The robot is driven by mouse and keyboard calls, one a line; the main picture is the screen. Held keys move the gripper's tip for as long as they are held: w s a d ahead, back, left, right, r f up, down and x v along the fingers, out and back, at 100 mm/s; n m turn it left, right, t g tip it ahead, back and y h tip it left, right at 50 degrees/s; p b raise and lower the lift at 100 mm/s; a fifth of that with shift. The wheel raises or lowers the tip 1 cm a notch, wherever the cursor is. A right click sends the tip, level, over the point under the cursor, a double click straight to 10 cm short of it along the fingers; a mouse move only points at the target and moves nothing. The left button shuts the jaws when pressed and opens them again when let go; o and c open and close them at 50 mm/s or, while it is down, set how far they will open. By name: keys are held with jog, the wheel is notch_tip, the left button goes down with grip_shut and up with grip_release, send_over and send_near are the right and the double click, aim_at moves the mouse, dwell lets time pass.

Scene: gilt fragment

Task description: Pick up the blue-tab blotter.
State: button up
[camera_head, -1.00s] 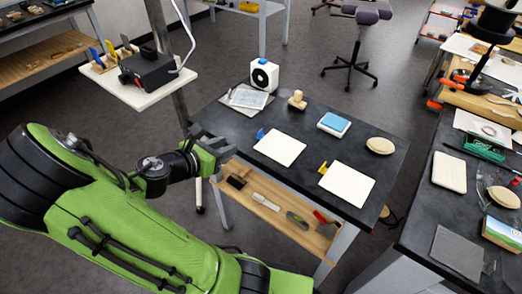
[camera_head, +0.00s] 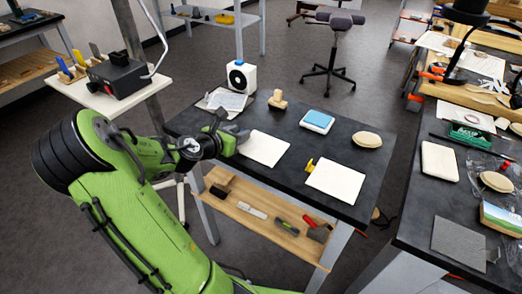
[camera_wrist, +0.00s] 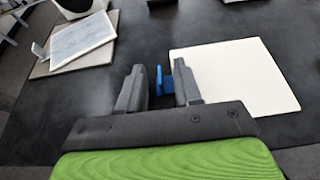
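The blue-tab blotter (camera_head: 264,148) is a white square sheet lying flat near the left side of the dark table. It also shows in the wrist view (camera_wrist: 238,76), with its upright blue tab (camera_wrist: 159,79) at its left edge. My gripper (camera_head: 231,127) is at the blotter's left edge in the head view and hides the tab there. In the wrist view my gripper (camera_wrist: 159,68) is open, and the tab shows between the two fingers, with gaps beside it. I cannot tell whether the fingers are level with the tab.
A yellow-tab white sheet (camera_head: 336,181) lies to the right. A blue-topped block (camera_head: 317,121), an oval tan pad (camera_head: 367,139), a wooden stamp (camera_head: 278,100) and a white speaker-like box (camera_head: 241,77) stand around.

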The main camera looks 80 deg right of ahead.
jog(key=shift+r, duration=0.1)
grip_shut()
